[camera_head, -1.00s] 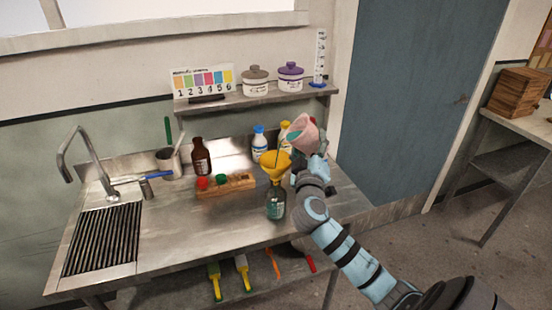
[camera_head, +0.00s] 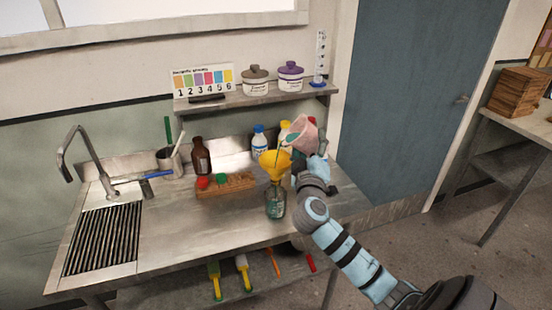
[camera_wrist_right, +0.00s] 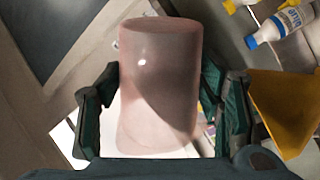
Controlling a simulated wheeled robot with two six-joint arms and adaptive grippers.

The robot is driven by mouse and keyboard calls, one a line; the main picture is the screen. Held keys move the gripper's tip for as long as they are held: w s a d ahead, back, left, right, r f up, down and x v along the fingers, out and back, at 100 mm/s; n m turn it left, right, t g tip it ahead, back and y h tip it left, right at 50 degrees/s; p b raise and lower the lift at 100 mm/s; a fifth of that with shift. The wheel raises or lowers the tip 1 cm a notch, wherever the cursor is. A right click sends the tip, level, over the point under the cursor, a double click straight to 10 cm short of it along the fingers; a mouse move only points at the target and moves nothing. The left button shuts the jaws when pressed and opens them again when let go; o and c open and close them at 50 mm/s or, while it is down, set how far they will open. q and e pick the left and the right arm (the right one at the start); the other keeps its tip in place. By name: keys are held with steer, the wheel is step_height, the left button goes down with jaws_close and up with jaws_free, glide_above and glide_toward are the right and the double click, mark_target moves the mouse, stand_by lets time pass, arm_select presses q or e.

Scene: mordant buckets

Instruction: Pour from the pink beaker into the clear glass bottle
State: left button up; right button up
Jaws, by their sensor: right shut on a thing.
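The pink beaker (camera_head: 304,134) is tilted to the left above the yellow funnel (camera_head: 274,163), with teal liquid at its lip. A thin dark line, apparently a stream, runs from the lip down to the funnel. The funnel sits in the neck of the clear glass bottle (camera_head: 275,204), which stands upright on the metal bench and has greenish contents. My right gripper (camera_head: 318,160) is shut on the beaker. The right wrist view shows the beaker (camera_wrist_right: 160,85) between both fingers, with the funnel (camera_wrist_right: 285,110) beside it at right. My left gripper is not in view.
A wooden rack (camera_head: 226,185) with red and green caps stands left of the bottle, and a brown bottle (camera_head: 200,156) behind it. A blue-capped white bottle (camera_head: 259,142) stands behind the funnel. The bench's front left of the bottle is clear.

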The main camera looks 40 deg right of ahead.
stand_by(0.7)
steer(key=f+m+b, duration=0.1)
steer(key=d+f+m+b, duration=0.1)
steer(key=m+b, duration=0.1)
steer(key=s+f+m+b, duration=0.1)
steer(key=f+m+b, duration=0.1)
steer(key=shift+s+d+g, duration=0.1)
steer(key=shift+d+g, duration=0.1)
steer(key=shift+g, duration=0.2)
steer(key=shift+r+p, duration=0.25)
steer(key=shift+p, duration=0.05)
steer(key=f+m+b, duration=0.1)
steer(key=s+d+f+m+b, duration=0.1)
steer(key=f+m+b, duration=0.1)
steer(key=d+f+m+b, duration=0.1)
steer(key=f+m, duration=0.1)
steer(key=shift+s+d+y, duration=0.1)
steer(key=shift+s+y, duration=0.05)
steer(key=shift+y, duration=0.15)
stand_by(0.9)
